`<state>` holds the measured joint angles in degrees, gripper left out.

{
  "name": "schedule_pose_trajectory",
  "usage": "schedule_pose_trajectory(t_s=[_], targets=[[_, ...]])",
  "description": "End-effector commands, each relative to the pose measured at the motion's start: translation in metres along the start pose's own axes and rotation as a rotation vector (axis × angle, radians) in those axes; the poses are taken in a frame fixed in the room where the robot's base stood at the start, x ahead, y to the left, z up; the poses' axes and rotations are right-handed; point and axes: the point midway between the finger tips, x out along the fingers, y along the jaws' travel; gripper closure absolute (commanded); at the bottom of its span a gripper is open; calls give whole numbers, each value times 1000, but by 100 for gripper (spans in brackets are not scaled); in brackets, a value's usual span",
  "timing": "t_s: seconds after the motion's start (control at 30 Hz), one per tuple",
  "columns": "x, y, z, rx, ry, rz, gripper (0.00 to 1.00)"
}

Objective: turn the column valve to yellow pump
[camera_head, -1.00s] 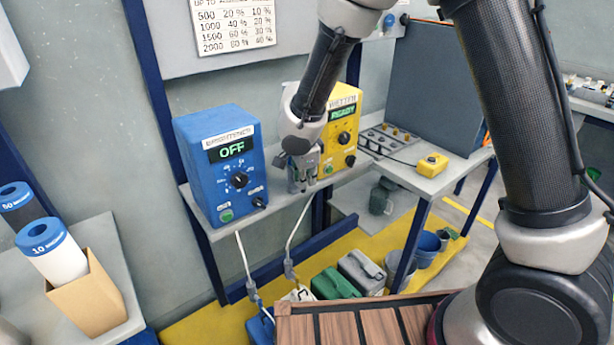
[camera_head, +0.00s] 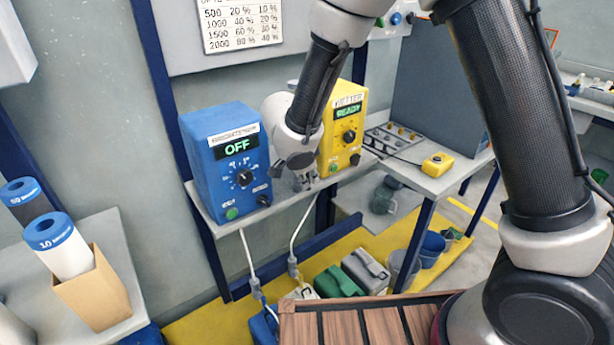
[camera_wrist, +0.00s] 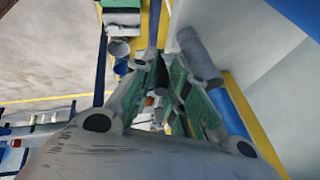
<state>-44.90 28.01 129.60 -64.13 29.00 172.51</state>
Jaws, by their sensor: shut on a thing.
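The yellow pump (camera_head: 342,125) stands on a grey shelf in the head view, with a green READY display. The blue pump (camera_head: 222,165) stands to its left, its display reading OFF. My gripper (camera_head: 304,182) points down at the shelf's front edge between the two pumps. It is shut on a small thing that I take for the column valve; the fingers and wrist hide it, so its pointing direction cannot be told. In the wrist view my gripper (camera_wrist: 178,98) shows green-padded fingers close together, with a grey cylinder (camera_wrist: 198,52) just beyond them.
Two white hoses (camera_head: 299,228) hang below the shelf towards canisters (camera_head: 338,281) on the yellow floor. A grey side table (camera_head: 440,181) with a yellow button box (camera_head: 437,164) stands right. A wooden slatted surface (camera_head: 385,323) is in front. Cylinders in a box (camera_head: 95,287) stand left.

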Motion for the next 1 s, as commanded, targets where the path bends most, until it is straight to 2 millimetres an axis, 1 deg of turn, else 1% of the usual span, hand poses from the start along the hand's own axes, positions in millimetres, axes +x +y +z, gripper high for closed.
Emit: schedule_pose_trajectory(t_s=[0.03, 0.07, 0.1, 0.17, 0.2, 0.47, 0.57, 0.67, 0.9, 1.0], targets=[[-3, -6, -2, 4, 1, -11, 100], [-3, -6, -2, 4, 2, -11, 100], [-3, -6, -2, 4, 2, -11, 77], [-2, -6, -2, 4, 2, -10, 66], [-2, -5, -2, 3, 2, -9, 65], [-2, -3, -1, 2, 1, -5, 65], [-7, -3, 0, 2, 0, -7, 65], [-22, -4, 0, 3, -2, -9, 65], [-76, -4, 0, 3, -3, -11, 65], [-95, -4, 0, 3, -1, -9, 65]])
